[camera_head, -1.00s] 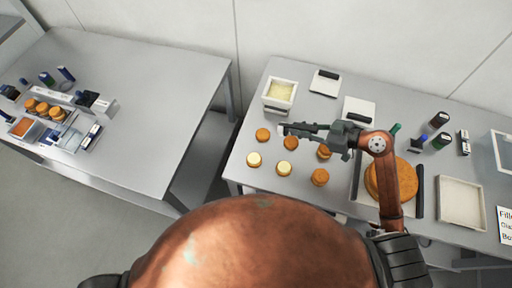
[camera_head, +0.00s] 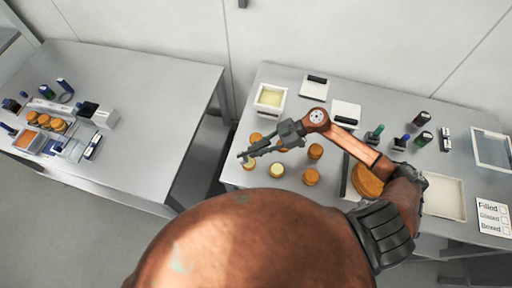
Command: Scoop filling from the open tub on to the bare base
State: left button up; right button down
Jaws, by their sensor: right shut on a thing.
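The open tub (camera_head: 269,110), white and square with pale yellow filling (camera_head: 271,97), stands at the back left of the right table. Several small brown rounds stand in front of it. Two of them, the left cream-topped round (camera_head: 249,165) and the right cream-topped round (camera_head: 277,170), show pale tops. Plain brown tops show on a back-left round (camera_head: 256,138), a right round (camera_head: 315,151) and a front-right round (camera_head: 311,177). My right gripper (camera_head: 254,153) is shut on a slim tool, hard to make out, above the left cream-topped round. My left gripper is not in view.
White lidded boxes (camera_head: 314,87) stand behind. Dark bottles (camera_head: 421,118), a large brown round (camera_head: 366,182), an empty pale tray (camera_head: 445,197) and a label card (camera_head: 493,214) lie to the right.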

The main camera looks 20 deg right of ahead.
jog(key=shift+a+r+p, duration=0.15)
jog(key=shift+r+p, duration=0.2)
jog(key=a+r+h+p, duration=0.1)
jog(key=a+h+p, duration=0.1)
jog(key=p, duration=0.3)
jog(key=a+r+h+p, duration=0.1)
jog(key=h+p, duration=0.3)
jog(key=p, duration=0.2)
jog(key=a+h+p, duration=0.2)
jog(key=h+p, duration=0.1)
jog(key=p, duration=0.2)
jog(key=shift+w+a+r+g, duration=0.3)
jog(key=shift+a+r, duration=0.05)
jog(key=shift+r, duration=0.05)
jog(key=shift+a+r+h, duration=0.15)
jog(key=shift+h, duration=0.35)
jog(key=shift+a+r+h, duration=0.1)
jog(key=shift+a+h, duration=0.1)
jog(key=shift+h, duration=0.3)
jog(key=shift+a+r+h, duration=0.2)
jog(key=shift+a+h, duration=0.1)
jog(key=shift+h, duration=0.2)
jog(key=shift+r, duration=0.1)
jog(key=shift+d, duration=0.1)
